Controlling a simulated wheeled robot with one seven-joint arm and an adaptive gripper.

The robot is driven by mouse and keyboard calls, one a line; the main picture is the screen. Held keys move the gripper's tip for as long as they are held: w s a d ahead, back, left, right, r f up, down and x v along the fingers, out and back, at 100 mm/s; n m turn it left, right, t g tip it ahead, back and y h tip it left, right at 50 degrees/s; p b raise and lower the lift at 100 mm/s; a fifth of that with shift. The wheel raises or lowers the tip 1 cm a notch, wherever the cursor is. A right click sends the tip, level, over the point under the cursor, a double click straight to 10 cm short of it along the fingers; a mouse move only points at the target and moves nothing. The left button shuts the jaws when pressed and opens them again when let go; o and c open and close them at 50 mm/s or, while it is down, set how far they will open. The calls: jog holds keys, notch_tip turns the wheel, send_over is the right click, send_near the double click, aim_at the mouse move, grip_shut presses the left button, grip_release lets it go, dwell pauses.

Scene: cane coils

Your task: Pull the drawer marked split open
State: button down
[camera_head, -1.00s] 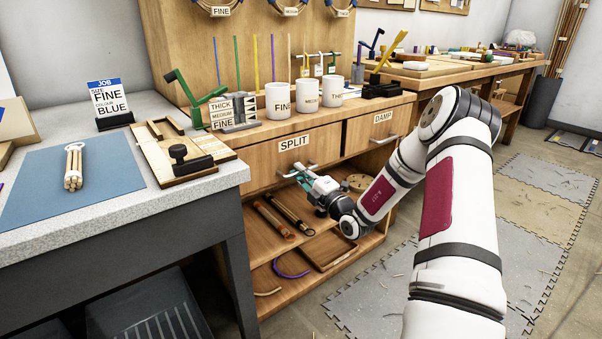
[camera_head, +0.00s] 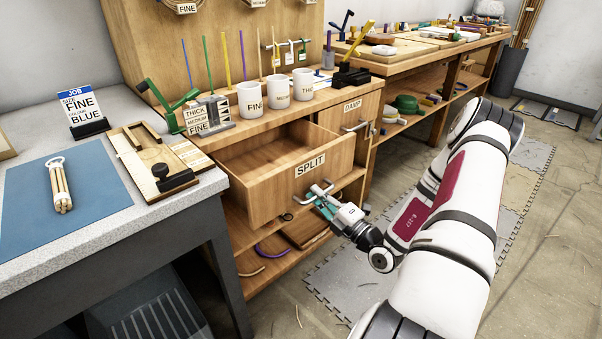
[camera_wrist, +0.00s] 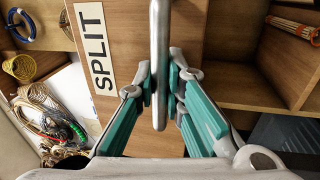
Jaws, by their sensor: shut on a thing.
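The drawer marked SPLIT (camera_head: 272,169) stands well out from the wooden cabinet in the head view, its inside partly showing and its visible floor bare. Its label (camera_head: 310,166) is on the front panel, and the label also shows sideways in the wrist view (camera_wrist: 95,46). My gripper (camera_head: 324,197) is at the drawer's metal handle (camera_head: 317,190). In the wrist view the teal-padded fingers (camera_wrist: 160,85) are closed on either side of the handle bar (camera_wrist: 159,50), gripping it.
The DAMP drawer (camera_head: 352,107) beside it is shut. Mugs (camera_head: 277,92) stand on the cabinet top above. A worktop with a blue mat (camera_head: 100,207) is to the left. Below the drawer is a shelf with cane pieces (camera_head: 272,252). Open floor lies in front.

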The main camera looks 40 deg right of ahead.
jog(key=s+p, duration=0.1)
jog(key=s, duration=0.5)
jog(key=shift+s+p, duration=0.15)
jog(key=shift+p, duration=0.25)
jog(key=shift+d, duration=0.15)
jog(key=c, duration=1.7)
grip_release()
jog(key=shift+o, duration=0.2)
jog(key=s+f, duration=0.2)
jog(key=s, duration=0.9)
jog(key=shift+s+d+f, duration=0.15)
jog(key=shift+s+d, duration=0.05)
jog(key=shift+s, duration=0.2)
